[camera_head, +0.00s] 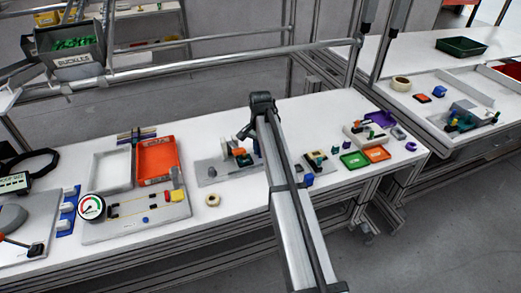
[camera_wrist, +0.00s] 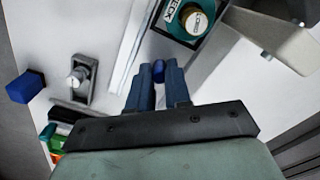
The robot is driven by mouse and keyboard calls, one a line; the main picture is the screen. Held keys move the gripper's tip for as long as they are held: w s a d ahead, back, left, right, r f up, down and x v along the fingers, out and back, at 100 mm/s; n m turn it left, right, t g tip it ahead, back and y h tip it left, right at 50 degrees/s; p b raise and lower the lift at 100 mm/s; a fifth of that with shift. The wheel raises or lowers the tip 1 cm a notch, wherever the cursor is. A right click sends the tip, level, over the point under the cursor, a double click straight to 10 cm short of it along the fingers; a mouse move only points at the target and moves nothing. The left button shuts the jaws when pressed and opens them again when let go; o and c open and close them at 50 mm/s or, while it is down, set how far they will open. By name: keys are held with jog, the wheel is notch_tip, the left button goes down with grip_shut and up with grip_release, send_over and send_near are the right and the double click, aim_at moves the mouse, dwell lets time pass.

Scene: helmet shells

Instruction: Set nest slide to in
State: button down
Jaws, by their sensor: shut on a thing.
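My gripper (camera_wrist: 158,84) has its two dark blue fingers closed around a small blue knob (camera_wrist: 158,70), which shows between the fingertips in the wrist view. The knob lies near the end of a pale rail (camera_wrist: 136,42), and I take it for the nest slide's handle. Its lower part and the slide's body are hidden by the fingers. In the head view, my gripper (camera_head: 246,132) is over the bench's middle, beside a grey fixture plate (camera_head: 212,172) with green and orange parts. The slide's position cannot be read there.
A silver knob (camera_wrist: 77,79) and a blue block (camera_wrist: 25,87) are left. In the head view, an orange tray (camera_head: 157,178) lies left.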

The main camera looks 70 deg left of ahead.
aim_at(249, 156)
jog(key=shift+s, duration=2.25)
jog(key=c, duration=1.1)
grip_release()
jog(key=shift+o, duration=0.2)
notch_tip(249, 156, up, 14)
jog(key=shift+w+f, duration=0.1)
